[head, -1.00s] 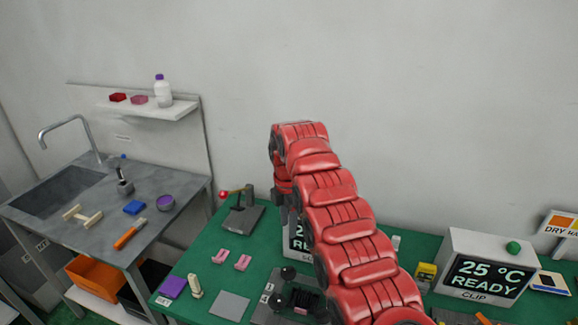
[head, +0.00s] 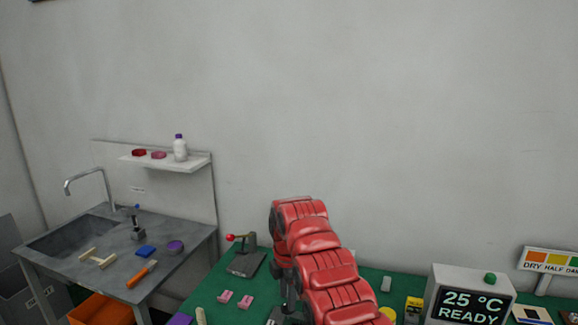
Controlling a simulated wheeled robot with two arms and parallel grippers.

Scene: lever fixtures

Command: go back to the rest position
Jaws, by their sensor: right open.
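My red right arm rises from the bottom edge in the head view and bends over at its top. Its gripper (head: 286,300) hangs down on the near-left side of the arm, over the green table, partly hidden by the arm links. The jaws are open, and I see nothing held between them. A grey lever fixture (head: 246,262) with a red knob stands on the table to the left of the gripper, apart from it. My left gripper is not in view.
The green table (head: 212,285) holds pink blocks (head: 235,299) and a display box (head: 468,297) reading 25 °C READY at right. A yellow-and-black item (head: 413,309) stands beside the box. A grey sink bench (head: 190,262) is at left. The wall space above my arm is clear.

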